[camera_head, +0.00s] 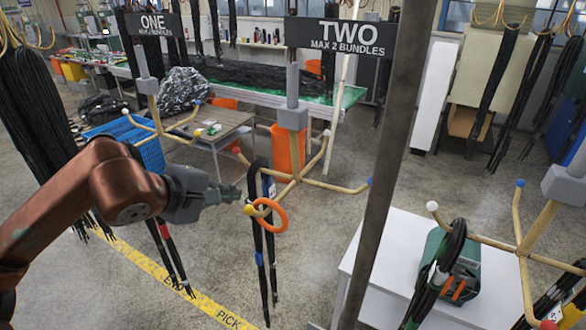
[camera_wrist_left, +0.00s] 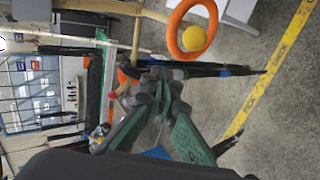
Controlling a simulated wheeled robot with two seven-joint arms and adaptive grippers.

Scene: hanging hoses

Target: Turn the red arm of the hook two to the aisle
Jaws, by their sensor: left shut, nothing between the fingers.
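Hook two hangs under the sign "TWO" (camera_head: 346,36), with a grey hub (camera_head: 292,118) and wooden arms. Its yellow-tipped arm (camera_head: 249,210) points toward me and carries an orange ring (camera_head: 268,216). A blue-tipped arm (camera_head: 369,182) points right and a white-tipped arm (camera_head: 327,133) points back. My left gripper (camera_head: 228,192) is shut and empty, left of the yellow tip. My right gripper is not in view.
Hook one (camera_head: 150,87) stands at the back left. A dark post (camera_head: 385,150) crosses the view on the right. A white table (camera_head: 400,250) and another hook (camera_head: 520,245) are at the right.

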